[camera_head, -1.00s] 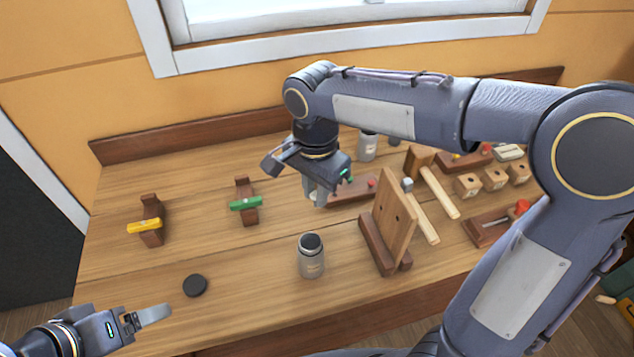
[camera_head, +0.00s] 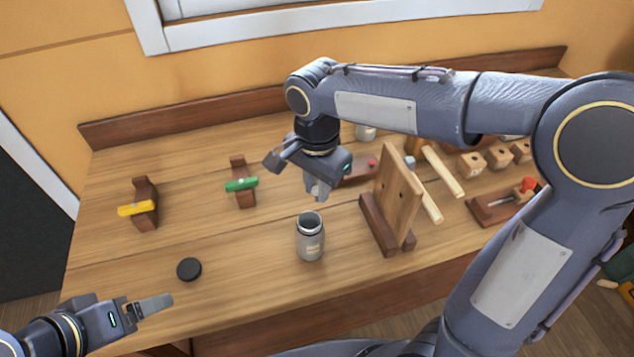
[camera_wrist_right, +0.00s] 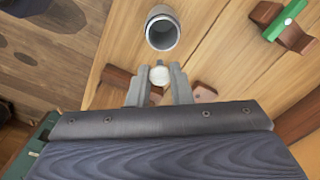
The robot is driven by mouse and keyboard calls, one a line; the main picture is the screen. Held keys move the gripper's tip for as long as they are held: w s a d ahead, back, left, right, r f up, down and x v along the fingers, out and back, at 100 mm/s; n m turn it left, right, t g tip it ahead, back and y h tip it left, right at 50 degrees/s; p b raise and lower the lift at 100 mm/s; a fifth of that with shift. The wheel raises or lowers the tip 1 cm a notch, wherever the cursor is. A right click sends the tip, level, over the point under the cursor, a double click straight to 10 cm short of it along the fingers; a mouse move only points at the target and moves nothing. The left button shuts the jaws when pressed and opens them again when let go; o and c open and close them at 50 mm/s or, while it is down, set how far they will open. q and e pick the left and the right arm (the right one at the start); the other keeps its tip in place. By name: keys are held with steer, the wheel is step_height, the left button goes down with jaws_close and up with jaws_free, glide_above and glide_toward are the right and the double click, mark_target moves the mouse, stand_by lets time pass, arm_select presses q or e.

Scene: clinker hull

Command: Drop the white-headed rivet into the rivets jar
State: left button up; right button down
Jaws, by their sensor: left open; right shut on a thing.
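The open jar (camera_head: 310,243) stands upright on the bench in the head view, with a label on its front; its round mouth also shows in the right wrist view (camera_wrist_right: 162,31). My right gripper (camera_head: 318,196) is above the bench just behind and above the jar. It is shut on the white-headed rivet, whose pale round head shows between the fingertips in the right wrist view (camera_wrist_right: 159,76). The rivet is apart from the jar, and its shank is hidden. My left gripper (camera_head: 155,304) is open and empty at the bench's front left.
A black lid (camera_head: 189,269) lies left of the jar. A wooden stand with an upright board (camera_head: 396,195) is close on the right. A green-topped clamp (camera_head: 241,184) and a yellow-topped one (camera_head: 138,208) stand at left. Mallets and wooden blocks (camera_head: 472,164) are at right.

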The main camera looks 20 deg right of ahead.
steer(key=c, duration=1.2)
jaws_free()
steer(key=shift+c, duration=0.2)
steer(key=shift+r, duration=0.1)
step_height(320, 180, up, 8)
steer(key=shift+f, duration=0.15)
steer(key=s+d+f+n+t+y, duration=0.2)
steer(key=s+d+f+n, duration=0.2)
steer(key=s, duration=0.4)
steer(key=s+d+f+n+t+y, duration=0.1)
steer(key=s+d+f+n+t, duration=0.2)
steer(key=s, duration=0.5)
steer(key=shift+s+d+f+n+t+y, duration=0.15)
steer(key=shift+d+f+n+t+y, duration=0.2)
steer(key=shift+d+f+n, duration=0.65)
